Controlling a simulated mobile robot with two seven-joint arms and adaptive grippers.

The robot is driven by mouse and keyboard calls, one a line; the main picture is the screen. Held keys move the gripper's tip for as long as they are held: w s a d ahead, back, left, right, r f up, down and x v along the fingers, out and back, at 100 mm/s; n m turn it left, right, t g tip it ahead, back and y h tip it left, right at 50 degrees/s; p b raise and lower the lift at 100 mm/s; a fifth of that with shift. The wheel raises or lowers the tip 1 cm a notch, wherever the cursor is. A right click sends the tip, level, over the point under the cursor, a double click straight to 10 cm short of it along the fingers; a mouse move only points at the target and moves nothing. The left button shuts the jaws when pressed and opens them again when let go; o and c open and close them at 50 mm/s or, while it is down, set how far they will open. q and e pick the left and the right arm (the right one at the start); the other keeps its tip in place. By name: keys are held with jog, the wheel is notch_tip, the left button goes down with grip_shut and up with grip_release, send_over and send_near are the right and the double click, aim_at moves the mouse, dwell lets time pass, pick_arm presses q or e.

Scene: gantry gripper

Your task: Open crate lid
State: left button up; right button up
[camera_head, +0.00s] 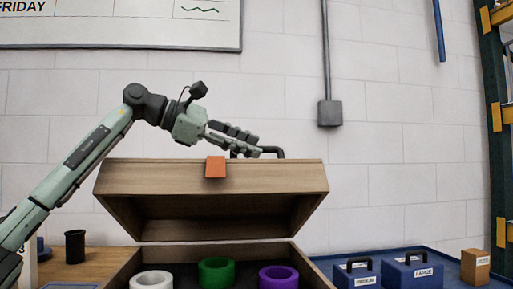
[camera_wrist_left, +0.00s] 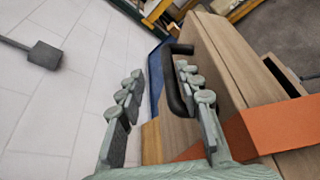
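The wooden crate lid (camera_head: 270,176) stands raised and tilted above the crate (camera_head: 120,272), with its underside partly visible. An orange tab (camera_head: 215,167) is at its front top edge and also shows in the left wrist view (camera_wrist_left: 275,128). A black handle (camera_head: 270,152) sits on top of the lid; the left wrist view shows it (camera_wrist_left: 168,80) close to one finger. My left gripper (camera_head: 258,144) is at the lid's top beside the handle, its fingers apart (camera_wrist_left: 160,80). I cannot tell whether it touches the handle. My right gripper is out of view.
White (camera_head: 152,280), green (camera_head: 216,271) and purple (camera_head: 279,277) rings lie in the crate. A black cup (camera_head: 75,246) stands at left. Blue boxes (camera_head: 412,274) and a small wooden box (camera_head: 475,265) stand at right. A wall is behind.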

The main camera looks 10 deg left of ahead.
pick_arm(q)
jog(key=v, duration=0.9)
jog(key=shift+s+a+r, duration=0.1)
jog(key=shift+s+a, duration=0.05)
jog(key=shift+a, duration=0.1)
